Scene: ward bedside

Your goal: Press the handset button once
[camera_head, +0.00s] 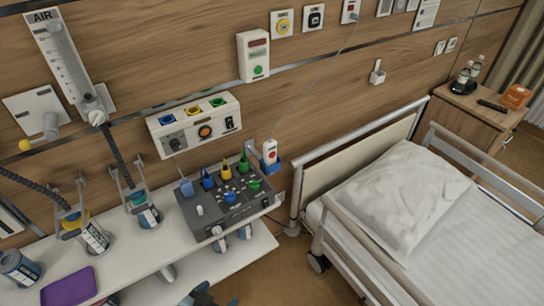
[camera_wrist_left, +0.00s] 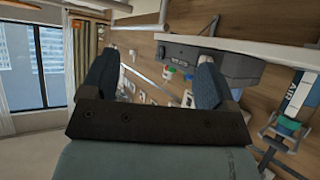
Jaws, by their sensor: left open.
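The white handset (camera_head: 270,152) with a red button stands upright in a blue holder (camera_head: 272,166) at the right end of the shelf. A thin cord runs from it up to a wall socket (camera_head: 350,12). My left gripper (camera_head: 207,297) shows only as a dark bit at the bottom edge of the head view, below and in front of the shelf, well apart from the handset. In the left wrist view my left gripper (camera_wrist_left: 153,80) has its two blue-grey fingers spread with nothing between them. I cannot make out the handset surely there. My right gripper is out of view.
A grey box with coloured connectors (camera_head: 225,205) stands on the shelf just left of the handset. Bottles, hoses and a purple tray (camera_head: 68,287) occupy the left side. The bed (camera_head: 450,245) with its rails stands right of the handset, with a narrow floor gap between.

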